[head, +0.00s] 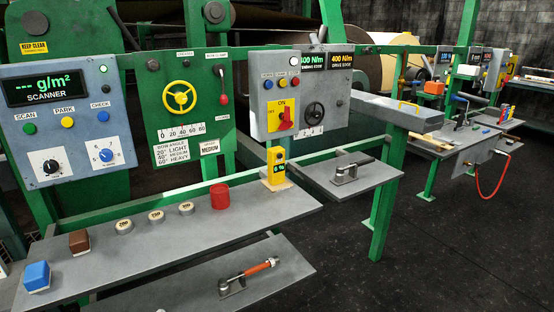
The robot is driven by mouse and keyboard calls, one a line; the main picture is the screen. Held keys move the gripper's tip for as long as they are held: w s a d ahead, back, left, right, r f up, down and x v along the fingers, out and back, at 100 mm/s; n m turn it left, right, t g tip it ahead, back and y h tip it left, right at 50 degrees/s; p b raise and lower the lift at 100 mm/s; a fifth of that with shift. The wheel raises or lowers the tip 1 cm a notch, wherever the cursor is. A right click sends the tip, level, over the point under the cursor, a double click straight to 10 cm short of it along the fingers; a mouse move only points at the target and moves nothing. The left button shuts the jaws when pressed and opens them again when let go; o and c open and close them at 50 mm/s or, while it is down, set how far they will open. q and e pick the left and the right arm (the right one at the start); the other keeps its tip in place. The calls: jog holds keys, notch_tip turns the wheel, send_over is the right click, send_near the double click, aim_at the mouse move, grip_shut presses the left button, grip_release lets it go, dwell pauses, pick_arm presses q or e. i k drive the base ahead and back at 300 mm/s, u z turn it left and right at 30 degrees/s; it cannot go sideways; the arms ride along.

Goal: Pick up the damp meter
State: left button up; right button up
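A small upright yellow handheld device (277,163) with a dark display, which looks like the damp meter, stands in the head view near the right end of the long grey shelf (110,262). A pale flat piece (287,184) shows at its foot. The grey control box with the red and yellow switch is behind and above it. Nothing is touching the device from the front. Neither of my grippers is in view.
A red cup (219,196), several round weights (156,216), a brown block (79,242) and a blue block (37,277) share the shelf. A lower shelf (205,279) holds an orange-handled tool (247,275). Another small shelf (350,190) is to the right. Dark floor (450,250) is open at right.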

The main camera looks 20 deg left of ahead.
aim_at(276, 167)
jog(key=u, duration=0.65)
jog(key=i, duration=0.75)
jog(key=u, duration=0.85)
